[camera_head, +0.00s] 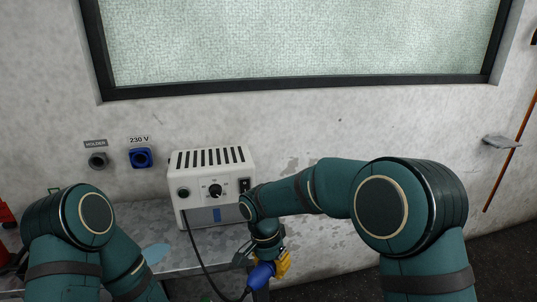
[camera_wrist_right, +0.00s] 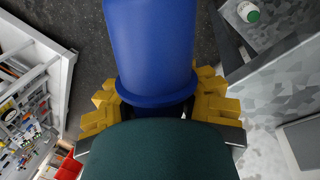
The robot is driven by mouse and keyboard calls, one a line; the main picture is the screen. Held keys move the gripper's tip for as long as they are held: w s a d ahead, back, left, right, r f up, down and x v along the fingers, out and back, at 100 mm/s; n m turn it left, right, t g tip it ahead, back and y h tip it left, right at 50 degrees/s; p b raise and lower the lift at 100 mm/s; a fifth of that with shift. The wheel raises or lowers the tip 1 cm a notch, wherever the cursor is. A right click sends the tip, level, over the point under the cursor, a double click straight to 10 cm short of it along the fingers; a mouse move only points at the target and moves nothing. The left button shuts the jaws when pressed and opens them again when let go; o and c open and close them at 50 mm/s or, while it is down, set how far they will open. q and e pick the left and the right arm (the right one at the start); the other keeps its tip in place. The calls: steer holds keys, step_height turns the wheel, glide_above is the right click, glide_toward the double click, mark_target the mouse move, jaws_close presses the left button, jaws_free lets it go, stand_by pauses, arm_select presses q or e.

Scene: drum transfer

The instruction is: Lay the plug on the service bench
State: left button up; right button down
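The plug (camera_head: 261,275) is a blue cylinder with a wider collar. It fills the upper middle of the right wrist view (camera_wrist_right: 150,45). My right gripper (camera_head: 281,264), with yellow fingers, is shut on the plug; the fingers flank its collar in the right wrist view (camera_wrist_right: 157,98). The plug is held at the right front end of the grey service bench (camera_head: 182,260), seemingly just off its edge; its height over the bench is hard to tell. My left gripper is out of view below the head picture.
A white power unit (camera_head: 213,160) stands at the back of the bench, with a black cable (camera_head: 198,255) hanging down its front. A white-green roll-like item (camera_wrist_right: 248,12) shows in the wrist view.

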steer(key=s+d+f+n, duration=0.3)
steer(key=d+f, duration=0.1)
steer(key=d, duration=0.4)
steer(key=s+d+f+n+t, duration=0.1)
steer(key=s+d+f+n, duration=0.2)
steer(key=d, duration=0.6)
steer(key=shift+s+d+f+n, duration=0.2)
steer(key=shift+s+f+n, duration=0.1)
steer(key=shift+s+f, duration=0.45)
steer(key=shift+r, duration=0.1)
